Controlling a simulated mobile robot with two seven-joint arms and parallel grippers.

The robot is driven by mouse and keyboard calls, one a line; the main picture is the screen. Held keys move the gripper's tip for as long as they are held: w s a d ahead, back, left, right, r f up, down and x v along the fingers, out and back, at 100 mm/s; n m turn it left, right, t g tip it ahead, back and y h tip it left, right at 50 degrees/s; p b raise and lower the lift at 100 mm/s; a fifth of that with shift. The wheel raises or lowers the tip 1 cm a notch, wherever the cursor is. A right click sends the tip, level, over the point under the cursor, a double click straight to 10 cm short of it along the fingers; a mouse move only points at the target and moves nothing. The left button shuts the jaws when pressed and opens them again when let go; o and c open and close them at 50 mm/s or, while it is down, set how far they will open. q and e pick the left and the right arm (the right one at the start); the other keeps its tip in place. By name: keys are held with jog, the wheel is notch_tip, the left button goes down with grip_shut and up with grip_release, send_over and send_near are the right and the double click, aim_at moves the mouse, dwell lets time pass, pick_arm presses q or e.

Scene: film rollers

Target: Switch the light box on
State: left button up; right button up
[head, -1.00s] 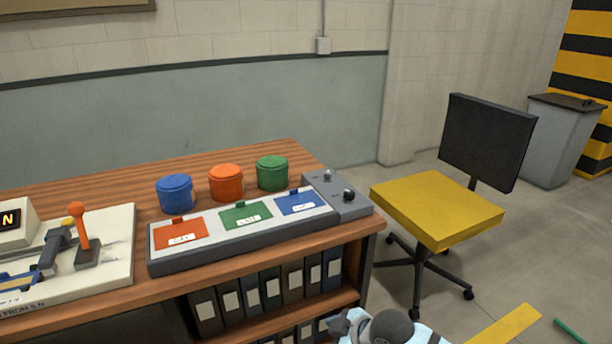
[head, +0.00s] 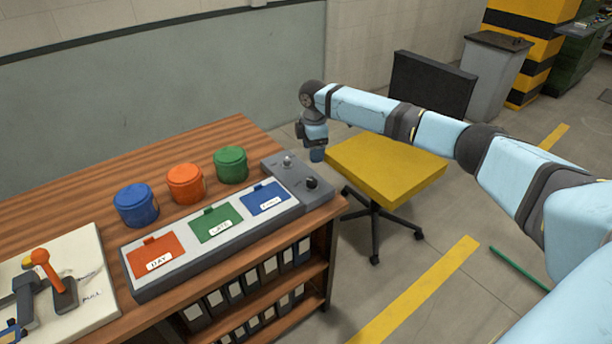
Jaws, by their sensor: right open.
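The light box (head: 186,257) is a long grey unit with a pale top on the wooden desk. Red, green and blue cards lie on it. A grey control section (head: 322,190) at its right end carries a small light-coloured switch or knob (head: 287,162) and a black knob (head: 311,183); I cannot tell the switch's position. My right gripper (head: 317,154) points down, apart from the box, just beyond and right of its control end, near the desk's right edge. It is empty; its fingers show small. My left gripper is out of view.
Blue (head: 136,205), orange (head: 185,183) and green (head: 230,165) round canisters stand behind the box. A white board with an orange-handled lever (head: 48,268) lies at left. A yellow chair (head: 385,168) stands right of the desk. Binders (head: 252,283) fill the shelf below.

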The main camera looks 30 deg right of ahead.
aim_at(312, 180)
notch_tip(312, 180, down, 12)
jog(key=shift+r+b, duration=0.1)
jog(key=shift+b, duration=0.25)
jog(key=shift+c, duration=0.3)
jog(key=c, duration=0.9)
